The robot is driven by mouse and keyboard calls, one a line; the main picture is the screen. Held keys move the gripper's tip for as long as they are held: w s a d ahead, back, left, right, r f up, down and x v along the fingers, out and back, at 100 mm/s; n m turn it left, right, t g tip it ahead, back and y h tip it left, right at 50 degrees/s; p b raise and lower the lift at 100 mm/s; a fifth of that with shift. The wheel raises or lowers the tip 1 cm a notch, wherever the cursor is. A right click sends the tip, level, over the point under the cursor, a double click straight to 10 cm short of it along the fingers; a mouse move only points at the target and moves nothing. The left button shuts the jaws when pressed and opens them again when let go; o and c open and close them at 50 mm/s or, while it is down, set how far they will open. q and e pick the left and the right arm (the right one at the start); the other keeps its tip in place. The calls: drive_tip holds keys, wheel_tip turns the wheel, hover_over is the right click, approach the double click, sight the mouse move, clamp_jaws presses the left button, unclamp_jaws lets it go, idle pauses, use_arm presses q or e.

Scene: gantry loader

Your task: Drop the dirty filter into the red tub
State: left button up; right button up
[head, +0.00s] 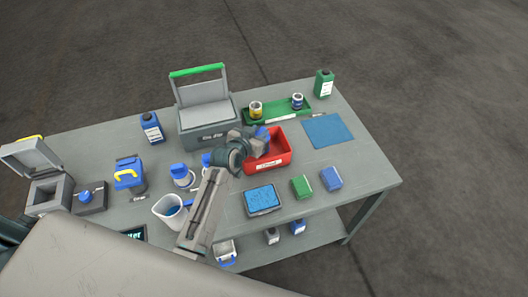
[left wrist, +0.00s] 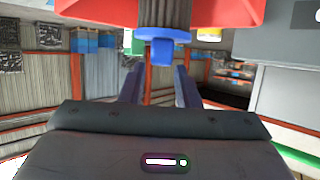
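The red tub (head: 268,163) stands near the middle of the table. My left gripper (head: 262,141) is over it, coming in from the left. The dirty filter, a dark pleated cylinder with a blue end and tab (left wrist: 162,50), shows in the left wrist view against the red tub wall (left wrist: 90,12). A blue bit of it shows at the tub in the head view (head: 262,131). My left fingers (left wrist: 160,80) stand apart, with gaps on both sides of the blue tab. Whether the filter rests on the tub floor is hidden. My right gripper is not in view.
A grey lidded box (head: 206,123) with a green handle stands behind left. A green tray (head: 280,115) with cans lies behind the tub. A jug (head: 168,211), blue mat (head: 327,130), blue-topped pad (head: 262,199) and sponges (head: 302,186) lie around. The right front table top is clear.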

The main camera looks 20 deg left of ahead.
use_arm(q)
drive_tip(key=shift+o, duration=1.4)
drive_tip(key=shift+s, duration=0.2)
drive_tip(key=shift+s+a+r, duration=0.1)
drive_tip(key=shift+s, duration=0.2)
drive_tip(key=b+v, duration=0.2)
drive_tip(key=v, duration=0.6)
drive_tip(key=shift+s+r, duration=0.15)
drive_tip(key=shift+s, duration=0.15)
drive_tip(key=shift+s+a+r, duration=0.15)
drive_tip(key=shift+s+r, duration=0.15)
drive_tip(key=shift+s, duration=0.2)
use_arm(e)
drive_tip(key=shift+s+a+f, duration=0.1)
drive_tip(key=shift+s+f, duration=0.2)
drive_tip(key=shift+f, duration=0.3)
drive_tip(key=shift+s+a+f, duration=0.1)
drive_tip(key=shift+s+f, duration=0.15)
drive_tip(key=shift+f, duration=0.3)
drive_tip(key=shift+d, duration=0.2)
